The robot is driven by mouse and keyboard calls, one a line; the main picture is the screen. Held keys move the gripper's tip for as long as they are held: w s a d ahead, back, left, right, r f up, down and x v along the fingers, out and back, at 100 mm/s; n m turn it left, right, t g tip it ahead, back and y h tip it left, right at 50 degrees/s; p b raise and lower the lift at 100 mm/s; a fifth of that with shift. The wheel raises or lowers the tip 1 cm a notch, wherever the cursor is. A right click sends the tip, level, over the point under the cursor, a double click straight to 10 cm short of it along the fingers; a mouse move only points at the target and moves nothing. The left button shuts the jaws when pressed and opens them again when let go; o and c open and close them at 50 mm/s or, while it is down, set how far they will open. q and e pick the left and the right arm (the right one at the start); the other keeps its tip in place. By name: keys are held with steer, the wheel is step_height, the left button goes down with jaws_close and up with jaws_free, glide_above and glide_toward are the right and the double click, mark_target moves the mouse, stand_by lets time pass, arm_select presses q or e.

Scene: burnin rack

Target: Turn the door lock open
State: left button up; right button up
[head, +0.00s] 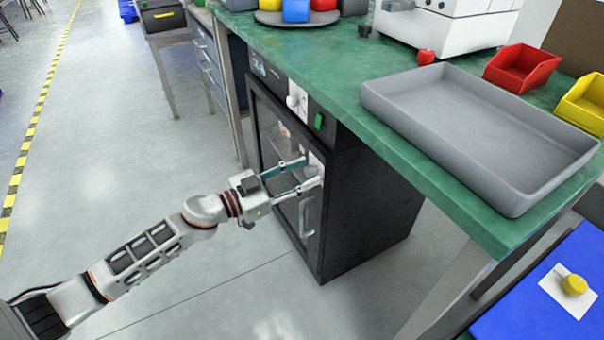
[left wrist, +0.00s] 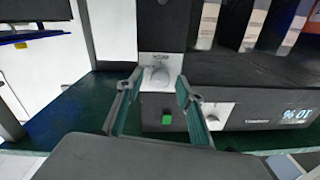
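A black cabinet (head: 365,210) with a glass-fronted door stands under the green bench. The door looks shut. The door lock is a grey knob (head: 310,171) on a white plate at the door's edge, above a vertical handle (head: 306,216). In the left wrist view the lock knob (left wrist: 160,76) lies between the fingertips. My left gripper (head: 308,172) is open, one finger on each side of the knob; it also shows in the left wrist view (left wrist: 158,82). I cannot tell whether the fingers touch the knob. My right gripper is not in view.
The cabinet's control panel has a white dial (head: 297,99) and a green switch (head: 319,121) above the lock. The green bench top (head: 330,60) overhangs the cabinet and carries a grey tray (head: 470,125). The floor left of the cabinet is clear.

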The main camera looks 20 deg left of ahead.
arm_select(q)
jaws_close()
